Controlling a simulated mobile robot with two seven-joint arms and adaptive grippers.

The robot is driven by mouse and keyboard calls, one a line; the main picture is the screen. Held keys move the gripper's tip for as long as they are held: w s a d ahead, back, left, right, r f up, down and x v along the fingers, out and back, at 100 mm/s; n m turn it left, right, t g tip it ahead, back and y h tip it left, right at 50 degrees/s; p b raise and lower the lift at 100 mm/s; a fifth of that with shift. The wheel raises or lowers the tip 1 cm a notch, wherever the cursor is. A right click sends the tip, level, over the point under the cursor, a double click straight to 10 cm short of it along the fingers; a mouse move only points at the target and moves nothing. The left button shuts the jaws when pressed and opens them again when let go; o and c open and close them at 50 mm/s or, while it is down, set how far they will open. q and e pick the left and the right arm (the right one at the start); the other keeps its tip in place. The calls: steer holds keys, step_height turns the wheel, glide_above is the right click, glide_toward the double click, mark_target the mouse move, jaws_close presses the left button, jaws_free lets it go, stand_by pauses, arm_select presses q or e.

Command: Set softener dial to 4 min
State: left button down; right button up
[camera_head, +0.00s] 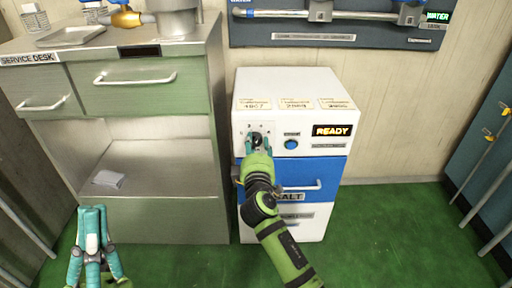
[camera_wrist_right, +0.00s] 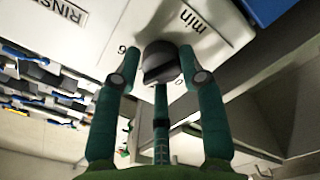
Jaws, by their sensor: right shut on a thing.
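The softener dial (camera_head: 256,139) is a dark round knob on a light panel at the upper left front of the white softener cabinet (camera_head: 297,90). In the right wrist view the dial (camera_wrist_right: 160,62) is a dark grey knob with a ridge, with "min" and a few numerals printed around it. My right gripper (camera_head: 258,148) is at the dial, its two teal fingers closed on either side of the knob. The dial's setting cannot be read. My left gripper (camera_head: 92,212) is low at the left, away from the cabinet; its finger opening is unclear.
A blue button (camera_head: 291,144) and a lit "READY" display (camera_head: 332,130) are right of the dial. The blue salt drawer (camera_head: 310,175) with a handle is below. A green service desk (camera_head: 150,100) stands close on the left. Green floor is open at the right.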

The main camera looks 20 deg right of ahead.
steer(key=shift+d+f, duration=0.15)
steer(key=shift+d, duration=0.2)
steer(key=o, duration=0.8)
steer(key=shift+c, duration=0.2)
steer(key=o, duration=0.4)
steer(key=shift+c, duration=0.2)
steer(key=shift+a, duration=0.15)
steer(key=shift+s+a, duration=0.15)
steer(key=shift+s, duration=0.2)
steer(key=v, duration=1.1)
steer(key=shift+s, duration=0.1)
